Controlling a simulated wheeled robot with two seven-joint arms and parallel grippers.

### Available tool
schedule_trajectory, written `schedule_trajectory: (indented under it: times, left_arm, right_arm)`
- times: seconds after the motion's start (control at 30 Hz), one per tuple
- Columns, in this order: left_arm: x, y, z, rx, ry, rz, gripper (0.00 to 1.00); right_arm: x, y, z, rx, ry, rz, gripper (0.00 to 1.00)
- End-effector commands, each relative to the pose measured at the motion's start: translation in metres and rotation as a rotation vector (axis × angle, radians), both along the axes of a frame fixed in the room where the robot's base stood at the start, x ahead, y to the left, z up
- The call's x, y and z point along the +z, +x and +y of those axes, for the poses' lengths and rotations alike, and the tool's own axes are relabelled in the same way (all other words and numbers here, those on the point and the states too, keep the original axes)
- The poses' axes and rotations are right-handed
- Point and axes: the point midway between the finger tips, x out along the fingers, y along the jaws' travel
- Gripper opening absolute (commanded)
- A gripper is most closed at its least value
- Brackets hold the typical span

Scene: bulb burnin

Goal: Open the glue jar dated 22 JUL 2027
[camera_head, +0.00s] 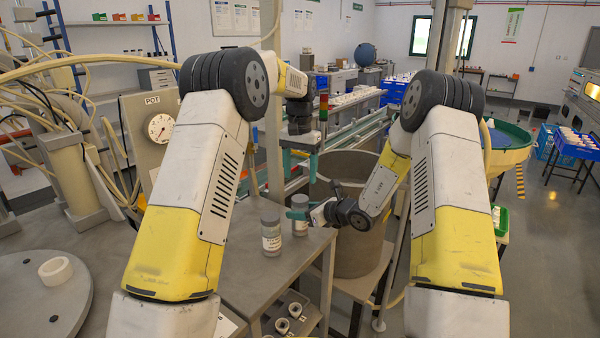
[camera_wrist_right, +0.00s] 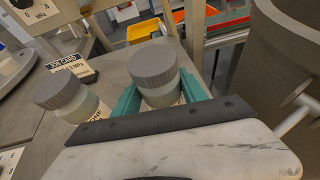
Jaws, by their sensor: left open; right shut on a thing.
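Two glue jars with grey ribbed lids and pale labels stand near the corner of the grey table. The nearer jar (camera_head: 271,238) is free and upright; it also shows at the left in the right wrist view (camera_wrist_right: 68,97). The other jar (camera_head: 301,228) is between the green fingers of my right gripper (camera_head: 297,212), which is shut on it; its lid faces the right wrist view (camera_wrist_right: 153,66). Both lids are on. I cannot read a date on either label. My left gripper (camera_head: 300,148) is open and empty, pointing down above the held jar.
A job card (camera_wrist_right: 72,67) stands on the table (camera_wrist_right: 118,70) behind the jars. A large grey drum (camera_head: 362,245) is right of the table, close to my right gripper. A round plate with a white ring (camera_head: 56,271) is at left. Small parts sit on a lower shelf.

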Motion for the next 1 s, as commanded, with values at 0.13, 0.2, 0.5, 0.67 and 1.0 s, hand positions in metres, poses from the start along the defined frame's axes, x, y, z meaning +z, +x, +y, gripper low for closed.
schedule_trajectory:
  times: [0.13, 0.2, 0.5, 0.67, 1.0]
  left_arm:
    - [0.0001, 0.0000, -0.0002, -0.329, -0.001, 0.001, 0.65]
    - [0.0001, 0.0000, -0.0002, -0.488, -0.001, 0.001, 0.65]
    - [0.0001, 0.0002, 0.0004, -1.164, -0.001, 0.001, 0.65]
    - [0.0002, 0.0003, 0.0003, -1.467, -0.001, 0.001, 0.65]
    - [-0.0045, -0.0002, 0.0001, -1.743, -0.003, 0.003, 0.65]
  right_arm:
    - [0.0003, 0.0002, 0.0000, 0.000, 0.001, -0.001, 0.00]
    - [0.0003, 0.0002, 0.0000, 0.000, 0.001, -0.001, 0.00]
    - [0.0004, 0.0003, 0.0000, 0.000, 0.001, -0.001, 0.00]
    - [0.0004, 0.0003, 0.0000, 0.000, 0.001, -0.001, 0.00]
    - [0.0005, 0.0003, 0.0000, 0.000, 0.001, -0.001, 0.00]
